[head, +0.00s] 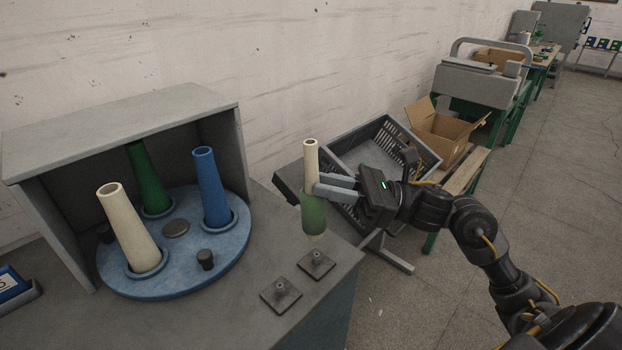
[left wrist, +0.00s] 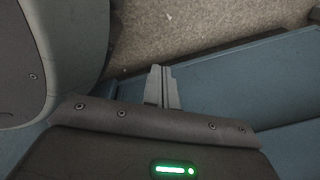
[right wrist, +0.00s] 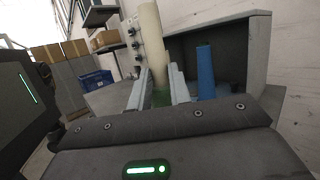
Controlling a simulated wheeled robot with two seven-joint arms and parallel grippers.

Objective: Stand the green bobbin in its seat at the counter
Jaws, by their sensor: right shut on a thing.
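The green bobbin (head: 313,216) is a slim cream tube with green yarn on its lower part. My right gripper (head: 318,187) is shut on its cream upper part and holds it nearly upright above the counter (head: 235,318). Two dark square seats with short pegs stand on the counter, a far one (head: 316,264) and a near one (head: 281,295). The bobbin hangs above the far seat, apart from it. In the right wrist view the bobbin (right wrist: 151,45) stands between the fingers. My left gripper (left wrist: 162,88) is shut and empty; the head view does not show it.
A blue round plate (head: 185,280) bears a cream cone (head: 130,228), a green cone (head: 148,180) and a blue cone (head: 211,188) under a grey hood (head: 120,125). A grey crate (head: 375,150) and a cardboard box (head: 440,130) stand behind my right arm.

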